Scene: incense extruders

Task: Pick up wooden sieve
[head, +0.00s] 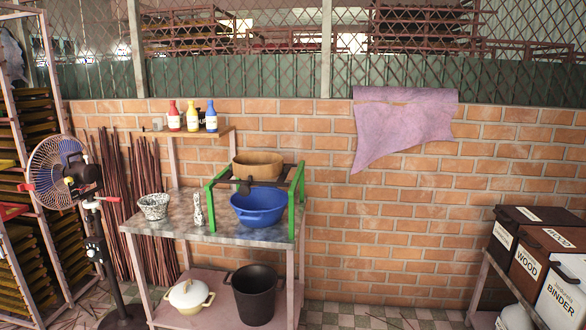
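The wooden sieve (257,165) is a round, tan, shallow drum. It rests on top of a green frame (297,205) with dark rails that stands at the right end of a table. A blue basin (259,207) with handles sits under it, inside the frame. The inside bottom of the sieve is hard to make out. Neither of my grippers shows in the head view.
The table (180,228) also holds a speckled mortar (154,206) and pestle (198,208). A black pot (256,295) and a white lidded pot (190,296) stand on its lower shelf. A fan (60,172) stands left. Labelled bins (533,263) are at right. Floor between looks clear.

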